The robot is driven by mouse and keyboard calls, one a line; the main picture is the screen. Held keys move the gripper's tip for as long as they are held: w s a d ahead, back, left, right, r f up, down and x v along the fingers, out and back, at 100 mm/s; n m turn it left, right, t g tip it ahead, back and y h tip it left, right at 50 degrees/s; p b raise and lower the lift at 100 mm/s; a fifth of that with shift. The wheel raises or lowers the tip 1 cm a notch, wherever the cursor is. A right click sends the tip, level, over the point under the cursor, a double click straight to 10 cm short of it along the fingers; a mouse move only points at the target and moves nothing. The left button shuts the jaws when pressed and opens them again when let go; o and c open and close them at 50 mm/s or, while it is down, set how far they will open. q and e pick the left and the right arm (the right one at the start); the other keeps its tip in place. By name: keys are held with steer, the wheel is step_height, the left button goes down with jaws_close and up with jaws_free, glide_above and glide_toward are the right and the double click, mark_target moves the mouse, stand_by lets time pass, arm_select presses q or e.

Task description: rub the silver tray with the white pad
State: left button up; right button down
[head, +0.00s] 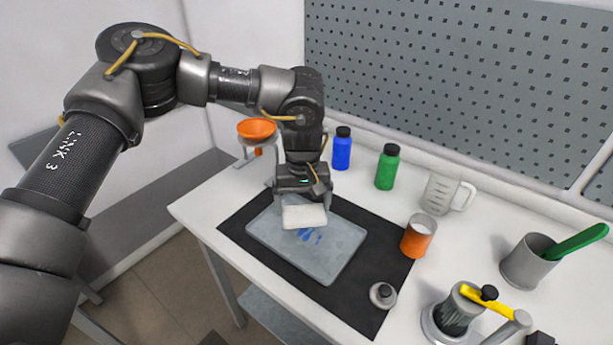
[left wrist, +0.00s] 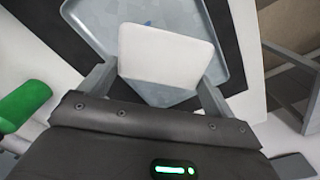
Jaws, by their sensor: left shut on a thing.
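The silver tray (head: 341,249) lies flat on a black mat on the table, with a blue smear (head: 311,235) near its middle. The white pad (head: 304,217) is over the tray, just above the smear in the head view. My left gripper (head: 303,201) is shut on the white pad, with one finger on each side of it. In the left wrist view the pad (left wrist: 166,55) sits between the fingers, with the tray (left wrist: 146,10) behind it. I cannot tell whether the pad touches the tray. The pad hides part of the smear. My right gripper is not in view.
The black mat (head: 372,294) lies around the tray. Blue (head: 342,152) and green (head: 387,168) bottles, a measuring jug (head: 440,195) and an orange cup (head: 418,236) stand behind and right. An orange funnel (head: 256,129) stands at the back left. A small round weight (head: 383,295) is at the mat's right.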

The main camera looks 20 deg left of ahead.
mark_target(306, 232)
arm_select(q)
steer(key=shift+w+d+r, duration=0.2)
steer(key=shift+w+r, duration=0.05)
steer(key=shift+w, duration=0.45)
steer(key=shift+a+f, duration=0.1)
steer(key=shift+a+f+b, duration=0.1)
steer(key=shift+f+b, duration=0.2)
steer(key=shift+b, duration=0.1)
step_height(306, 232, down, 3)
steer(key=b, duration=0.2)
steer(key=shift+f+b, duration=0.15)
steer(key=shift+b, duration=0.25)
steer(key=shift+f+b, duration=0.75)
steer(key=shift+f, duration=0.2)
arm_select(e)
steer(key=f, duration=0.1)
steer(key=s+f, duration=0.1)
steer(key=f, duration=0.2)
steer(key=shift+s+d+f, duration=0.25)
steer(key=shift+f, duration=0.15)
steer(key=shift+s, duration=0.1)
